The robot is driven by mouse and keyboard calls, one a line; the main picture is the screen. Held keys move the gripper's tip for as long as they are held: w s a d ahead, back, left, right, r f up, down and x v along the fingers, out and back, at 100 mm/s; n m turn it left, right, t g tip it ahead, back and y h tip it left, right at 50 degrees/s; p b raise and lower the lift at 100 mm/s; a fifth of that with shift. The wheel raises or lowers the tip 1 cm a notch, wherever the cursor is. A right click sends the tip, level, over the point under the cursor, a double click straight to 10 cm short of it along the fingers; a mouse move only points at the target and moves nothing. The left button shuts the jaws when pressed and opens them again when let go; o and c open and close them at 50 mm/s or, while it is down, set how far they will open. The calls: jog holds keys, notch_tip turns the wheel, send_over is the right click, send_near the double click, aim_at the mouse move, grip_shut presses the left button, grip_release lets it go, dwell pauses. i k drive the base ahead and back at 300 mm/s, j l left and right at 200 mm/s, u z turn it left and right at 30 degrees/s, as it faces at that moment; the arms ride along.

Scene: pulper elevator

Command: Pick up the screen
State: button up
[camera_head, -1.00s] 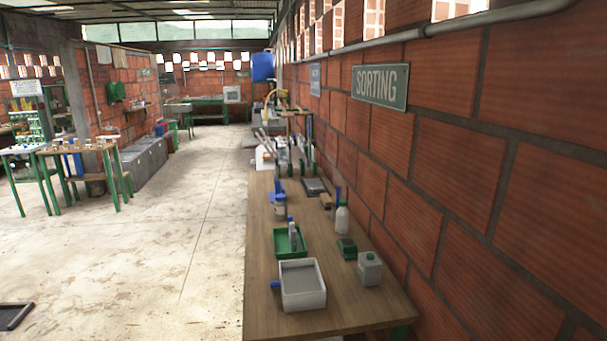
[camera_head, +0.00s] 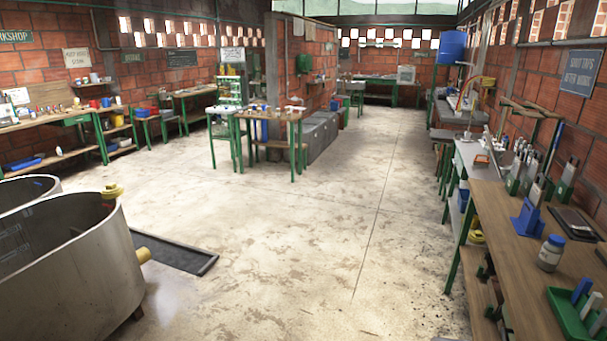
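No object in view is clearly the screen. A flat, dark-framed panel (camera_head: 577,222) lies on the wooden bench (camera_head: 500,230) at the right, near the brick wall; I cannot tell whether it is the screen. My gripper is not in view.
A jar (camera_head: 550,253), a blue holder (camera_head: 527,218) and a green tray (camera_head: 566,314) share the bench. A large tank (camera_head: 85,270) and a dark floor tray (camera_head: 172,254) are at left. Green-legged tables (camera_head: 268,118) stand mid-room. The concrete floor (camera_head: 330,230) between is clear.

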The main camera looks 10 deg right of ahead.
aim_at(569, 176)
jog(key=i+l+z, duration=0.1)
jog(key=i+z, duration=0.15)
jog(key=i, duration=0.3)
jog(key=i+z, duration=0.25)
jog(key=i, duration=0.3)
jog(key=i+j+z, duration=0.15)
jog(key=i+z, duration=0.15)
jog(key=i, duration=0.2)
jog(key=i+j+z, duration=0.25)
jog(key=i, duration=0.3)
